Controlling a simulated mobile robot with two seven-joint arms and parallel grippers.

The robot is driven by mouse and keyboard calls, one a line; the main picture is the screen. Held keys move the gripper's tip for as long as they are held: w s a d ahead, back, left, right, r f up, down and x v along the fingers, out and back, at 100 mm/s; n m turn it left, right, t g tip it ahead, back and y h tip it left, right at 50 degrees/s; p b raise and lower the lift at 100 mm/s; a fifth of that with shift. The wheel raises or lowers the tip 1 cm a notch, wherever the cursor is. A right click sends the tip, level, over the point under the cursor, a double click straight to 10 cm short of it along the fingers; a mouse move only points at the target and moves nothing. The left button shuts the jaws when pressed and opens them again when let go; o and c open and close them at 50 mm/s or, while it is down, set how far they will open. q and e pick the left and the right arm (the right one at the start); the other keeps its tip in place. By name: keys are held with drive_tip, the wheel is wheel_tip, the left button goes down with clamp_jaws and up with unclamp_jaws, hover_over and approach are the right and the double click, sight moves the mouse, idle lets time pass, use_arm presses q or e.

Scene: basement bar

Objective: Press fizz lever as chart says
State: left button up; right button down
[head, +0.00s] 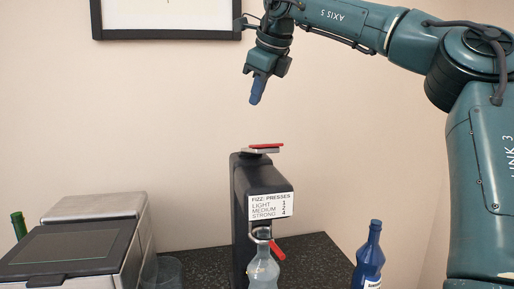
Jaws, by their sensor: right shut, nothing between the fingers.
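A black fizz machine (240,207) stands upright on the dark counter. A flat lever with a red edge (261,147) sits on its top. A white chart (270,205) on its front reads FIZZ: PRESSES, with LIGHT, MEDIUM and STRONG below; the numbers beside them are too small to read. A clear bottle (263,268) stands under its nozzle, and a red part (277,249) shows beside the bottle neck. My right gripper (257,98) is shut and empty, pointing down in the air above the lever and apart from it. My left gripper is out of view.
A blue bottle (369,258) stands on the counter to the right. A silver and black appliance (75,246) fills the left side, with a green bottle (18,225) behind it and a glass (162,272) at its right. A framed picture (165,33) hangs above.

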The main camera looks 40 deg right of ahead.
drive_tip(key=f, duration=0.2)
drive_tip(key=s+f+b, duration=0.1)
drive_tip(key=f, duration=0.3)
drive_tip(key=shift+s+a+f, duration=0.1)
drive_tip(key=shift+s+a, duration=0.05)
drive_tip(key=shift+a, duration=0.15)
drive_tip(key=shift+s+a+f+b, duration=0.1)
drive_tip(key=shift+f+b, duration=0.25)
drive_tip(key=shift+b, duration=0.15)
drive_tip(key=shift+f, duration=0.25)
use_arm(q)
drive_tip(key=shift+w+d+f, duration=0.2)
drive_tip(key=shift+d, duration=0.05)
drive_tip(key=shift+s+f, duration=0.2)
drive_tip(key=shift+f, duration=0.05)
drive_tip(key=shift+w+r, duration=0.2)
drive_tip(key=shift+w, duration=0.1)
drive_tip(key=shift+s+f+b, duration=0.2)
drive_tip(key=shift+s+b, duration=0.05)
drive_tip(key=shift+b, duration=0.05)
use_arm(e)
drive_tip(key=shift+s+f, duration=0.1)
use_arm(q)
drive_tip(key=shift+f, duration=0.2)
use_arm(e)
drive_tip(key=shift+a+f, duration=0.1)
drive_tip(key=shift+f, duration=0.2)
